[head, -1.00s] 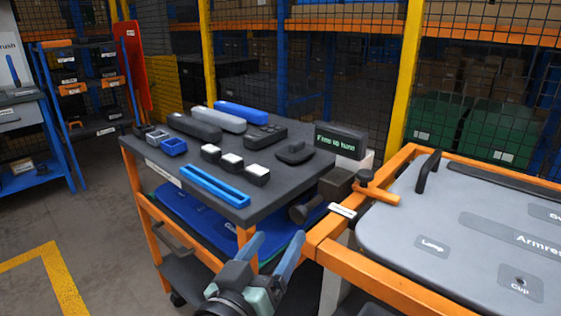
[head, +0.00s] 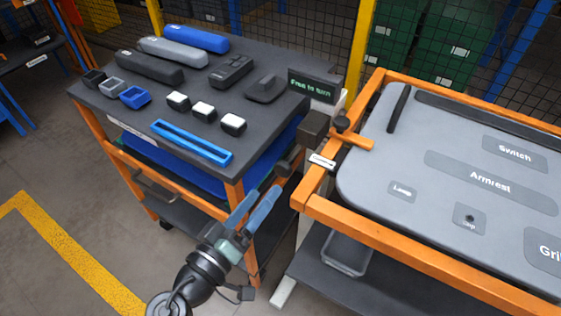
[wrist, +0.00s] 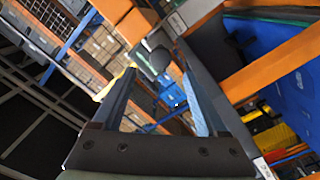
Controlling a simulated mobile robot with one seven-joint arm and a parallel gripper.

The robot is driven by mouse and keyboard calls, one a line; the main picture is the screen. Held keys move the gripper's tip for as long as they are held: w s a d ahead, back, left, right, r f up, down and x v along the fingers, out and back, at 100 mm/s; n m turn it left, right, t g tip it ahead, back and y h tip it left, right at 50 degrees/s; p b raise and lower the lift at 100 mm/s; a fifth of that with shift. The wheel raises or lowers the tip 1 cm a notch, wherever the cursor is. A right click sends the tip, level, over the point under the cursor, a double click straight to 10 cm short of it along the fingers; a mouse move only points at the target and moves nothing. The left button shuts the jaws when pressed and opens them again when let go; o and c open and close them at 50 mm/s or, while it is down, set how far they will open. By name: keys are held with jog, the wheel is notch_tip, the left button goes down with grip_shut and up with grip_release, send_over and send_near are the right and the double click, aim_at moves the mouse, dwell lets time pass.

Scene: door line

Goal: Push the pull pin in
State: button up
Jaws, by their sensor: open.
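A small display (head: 313,85) above the block reads "Free to turn". An orange lever (head: 353,141) with a black knob lies on the frame's corner. In the wrist view, a dark round knob (wrist: 160,59), probably the same pin, shows beyond the fingertips. How far the pin sticks out is unclear.
A dark cart top (head: 190,100) with trays and small blocks stands at left. The orange frame (head: 400,250) holds a grey armrest panel (head: 455,240) at right. A clear bin (head: 346,252) sits on the shelf below. Open floor lies at lower left.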

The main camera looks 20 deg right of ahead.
aim_at(280, 171)
jog(key=x, duration=0.8)
jog(key=shift+w+d+p, duration=0.25)
jog(key=shift+p, duration=0.1)
grip_shut()
dwell(0.9)
